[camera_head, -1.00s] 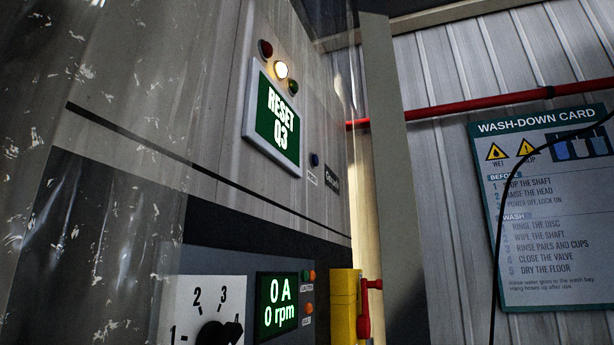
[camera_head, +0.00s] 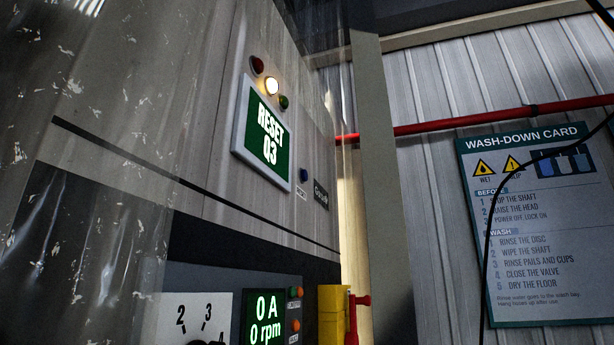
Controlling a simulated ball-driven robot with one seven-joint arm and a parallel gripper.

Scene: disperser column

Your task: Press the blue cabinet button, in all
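The blue button (camera_head: 304,175) is a small round knob on the grey cabinet front (camera_head: 210,130). It sits just right of the lower corner of a green screen (camera_head: 264,134) that reads "RESET Q3", above a small white label. Three lamps stand above the screen: a red one (camera_head: 257,66), a lit pale yellow one (camera_head: 271,85) and a green one (camera_head: 284,102). My gripper is not in view.
A lower panel holds a numbered dial (camera_head: 196,325) and a display (camera_head: 264,318) reading "0 A 0 rpm". A yellow box with a red handle (camera_head: 333,312) stands beside it. Scuffed clear sheeting (camera_head: 90,90) hangs at left. A wash-down card (camera_head: 530,225) and red pipe (camera_head: 470,120) are on the wall.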

